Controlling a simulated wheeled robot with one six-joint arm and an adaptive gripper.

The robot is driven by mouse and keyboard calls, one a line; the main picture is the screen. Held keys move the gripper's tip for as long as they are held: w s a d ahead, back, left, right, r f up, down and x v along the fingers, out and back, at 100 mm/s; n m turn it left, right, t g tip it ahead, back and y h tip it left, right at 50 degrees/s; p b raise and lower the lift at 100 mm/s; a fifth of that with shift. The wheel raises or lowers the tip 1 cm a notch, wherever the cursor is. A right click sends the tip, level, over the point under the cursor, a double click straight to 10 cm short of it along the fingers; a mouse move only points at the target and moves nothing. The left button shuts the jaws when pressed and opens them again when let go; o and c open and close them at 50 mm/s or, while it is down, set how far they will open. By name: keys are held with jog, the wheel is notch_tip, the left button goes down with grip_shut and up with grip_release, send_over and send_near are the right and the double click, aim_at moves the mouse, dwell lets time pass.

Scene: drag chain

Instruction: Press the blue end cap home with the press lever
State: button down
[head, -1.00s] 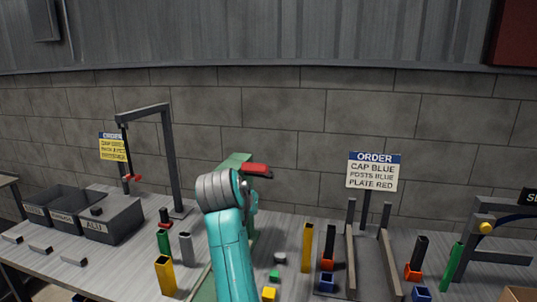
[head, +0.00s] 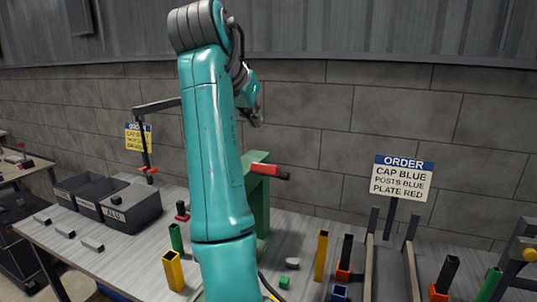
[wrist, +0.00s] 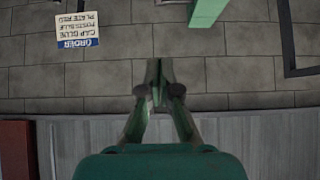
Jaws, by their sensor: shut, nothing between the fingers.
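The green press (head: 262,205) stands on the bench behind my arm, which hides part of it. Its press lever has a red handle (head: 268,171) sticking out to the right at the top. My gripper (head: 256,122) is in the air above the lever, apart from it, against the block wall. In the wrist view my gripper (wrist: 158,75) is shut and empty, and a green bar (wrist: 207,10) shows at the top edge. A small blue piece (head: 340,291) sits on the bench at the bottom; I cannot tell if it is the end cap. No cap shows in the press.
An order sign (head: 403,178) stands at the right behind a grey rack (head: 411,270). Yellow (head: 321,255) and black upright pieces stand near it. Dark bins (head: 130,214) and a grey gantry stand at the left. The air around my gripper looks clear.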

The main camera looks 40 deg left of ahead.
aim_at(276, 173)
jog(key=shift+f, duration=0.1)
jog(key=x, duration=0.9)
jog(key=shift+w+f, duration=0.15)
jog(key=f, duration=0.1)
jog(key=s+f, duration=0.1)
jog(key=f, duration=0.1)
jog(key=shift+s+d+f, duration=0.1)
jog(key=shift+s+f, duration=0.2)
jog(key=shift+f, duration=0.1)
jog(key=shift+f, duration=0.15)
